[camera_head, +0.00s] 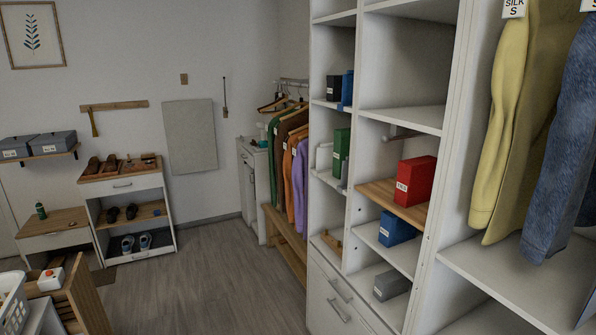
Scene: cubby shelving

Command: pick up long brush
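I cannot pick out a long brush for certain. A thin dark upright item (225,97) hangs on the back wall, right of the grey panel; it is too small to identify. A wooden long-handled item (93,122) hangs from the peg rail (114,105). A small brown wooden item (332,243) lies in a low cubby of the white shelving (352,130), also too small to name. My gripper is not in view.
Red (413,182), blue (396,228) and grey (391,285) boxes sit in the cubbies. Clothes (527,120) hang at right. A shoe cabinet (125,187) stands at the back wall. Wooden furniture (84,297) and a white basket (12,305) are at lower left. The middle floor (205,275) is clear.

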